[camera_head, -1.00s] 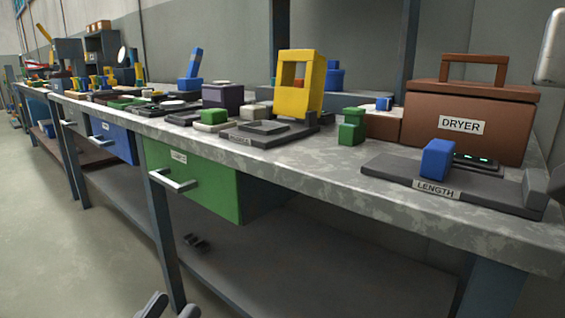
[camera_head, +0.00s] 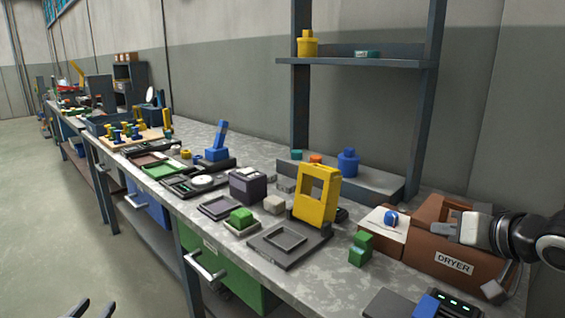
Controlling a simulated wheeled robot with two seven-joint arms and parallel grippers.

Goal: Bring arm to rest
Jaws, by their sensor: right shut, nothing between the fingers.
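My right gripper (camera_head: 445,229) comes in from the right edge with its dark and white arm. It is shut and empty, over the brown box labelled DRYER (camera_head: 450,262), close to the box's handle, part of which it hides. I cannot tell whether it touches the box. My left gripper (camera_head: 90,310) shows only its fingertips at the bottom left, apart with nothing between them, over the floor in front of the bench.
The grey bench (camera_head: 345,278) runs away to the far left. On it stand a yellow frame (camera_head: 328,198), green blocks (camera_head: 360,250), a blue block (camera_head: 428,306) at the bottom edge and a dark purple box (camera_head: 248,187). A shelf (camera_head: 360,64) rises behind. The left floor is clear.

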